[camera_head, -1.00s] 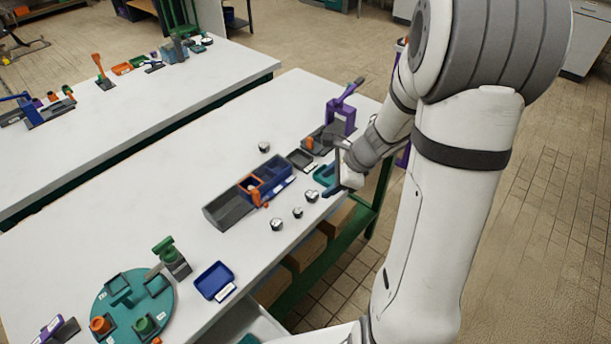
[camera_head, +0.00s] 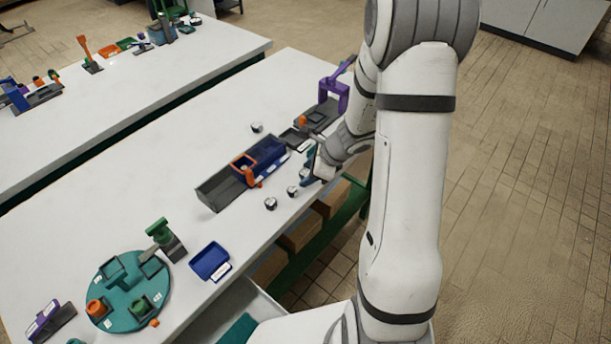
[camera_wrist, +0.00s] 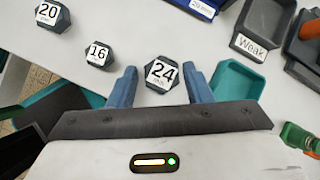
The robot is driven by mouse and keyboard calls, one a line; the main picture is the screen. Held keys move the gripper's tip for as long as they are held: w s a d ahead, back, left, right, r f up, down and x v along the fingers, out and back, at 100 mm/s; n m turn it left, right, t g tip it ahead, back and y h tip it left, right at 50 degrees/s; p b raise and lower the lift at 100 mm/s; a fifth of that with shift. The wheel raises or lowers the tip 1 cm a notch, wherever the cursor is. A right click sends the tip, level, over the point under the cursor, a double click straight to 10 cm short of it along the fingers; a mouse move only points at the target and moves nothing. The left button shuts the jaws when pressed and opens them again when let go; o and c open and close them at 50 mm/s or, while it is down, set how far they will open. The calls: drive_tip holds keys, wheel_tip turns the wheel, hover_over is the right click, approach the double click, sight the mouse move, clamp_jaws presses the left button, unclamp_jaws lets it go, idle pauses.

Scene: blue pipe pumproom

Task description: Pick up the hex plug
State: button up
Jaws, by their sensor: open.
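Hex plugs with number labels lie on the white table. In the wrist view, the plug marked 24 (camera_wrist: 162,75) sits between the fingertips of my gripper (camera_wrist: 161,80), with a finger on each side and no clear contact. The plug marked 16 (camera_wrist: 99,54) and the larger plug marked 20 (camera_wrist: 53,16) lie to its left. In the head view, two plugs (camera_head: 270,203) (camera_head: 292,191) lie near the table's front edge beside my gripper (camera_head: 309,176), and another plug (camera_head: 257,127) lies behind the bins. My gripper is open and low at the table edge.
A teal tray (camera_wrist: 236,82) stands close to the right finger, with a dark tray labelled "Weak" (camera_wrist: 262,28) behind it. In the head view, a blue bin (camera_head: 266,158) and grey bin (camera_head: 219,190) stand left of my gripper. A purple fixture (camera_head: 333,95) stands behind it.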

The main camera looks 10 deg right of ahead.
drive_tip(key=shift+c, duration=0.4)
drive_tip(key=c, duration=0.8)
drive_tip(key=shift+r, duration=0.1)
